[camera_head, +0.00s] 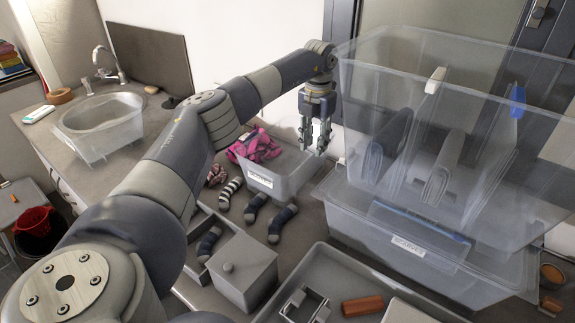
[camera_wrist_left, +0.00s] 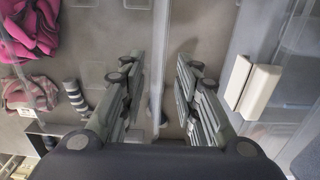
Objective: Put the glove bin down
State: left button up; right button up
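The glove bin (camera_head: 283,179) is a small clear bin with a white label on its front. Bunched pink gloves (camera_head: 257,147) lie at its left end, and they also show in the left wrist view (camera_wrist_left: 36,27). The bin appears to rest on the counter, left of the big clear bins. My left gripper (camera_head: 313,138) points down at the bin's right end. In the left wrist view, its fingers (camera_wrist_left: 160,95) stand apart, with a pale upright edge, seemingly the bin's rim, between them. Contact cannot be told. My right gripper is not seen.
Large stacked clear bins (camera_head: 345,203) with upright dividers stand close on the right. Several socks (camera_head: 282,222) lie in front of the glove bin. A grey lidded box (camera_head: 243,270) and a grey tray (camera_head: 322,254) are nearer. A sink basin (camera_head: 100,150) is at the left.

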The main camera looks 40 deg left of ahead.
aim_at(313, 155)
pick_arm(q)
notch_tip(313, 155, down, 4)
jog(key=shift+a+r+p, duration=0.1)
jog(key=shift+r+p, duration=0.1)
jog(key=shift+p, duration=0.7)
jog(key=shift+w+f, duration=0.1)
jog(key=shift+f, duration=0.4)
grip_shut()
